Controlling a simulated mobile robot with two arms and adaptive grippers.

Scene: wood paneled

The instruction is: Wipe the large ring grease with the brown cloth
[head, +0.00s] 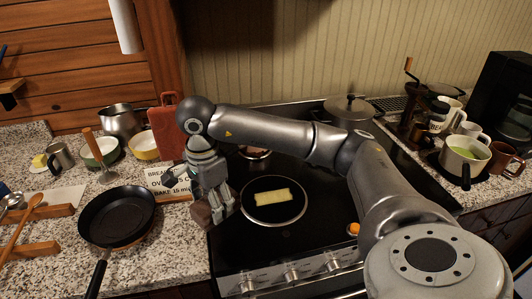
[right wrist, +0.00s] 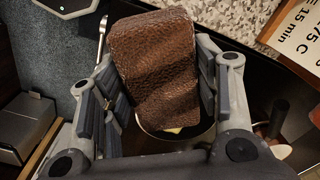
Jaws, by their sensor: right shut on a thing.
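My right gripper (head: 214,203) is shut on the brown cloth (head: 201,215), at the left edge of the black stovetop. In the right wrist view the brown cloth (right wrist: 155,60) is a thick textured pad between the fingers. A pale yellow rectangular patch of grease (head: 272,197) lies inside the large white ring (head: 246,215) on the stovetop, to the right of the gripper. The cloth is apart from this patch in the head view. In the right wrist view only a small yellow bit (right wrist: 173,130) shows below the cloth. My left gripper is not in view.
A black frying pan (head: 117,215) sits on the counter left of the stove. A recipe sign (head: 165,180) and red cutting board (head: 163,128) stand behind the gripper. A lidded pot (head: 349,108) is at the stove's back. The stovetop around the ring is mostly clear.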

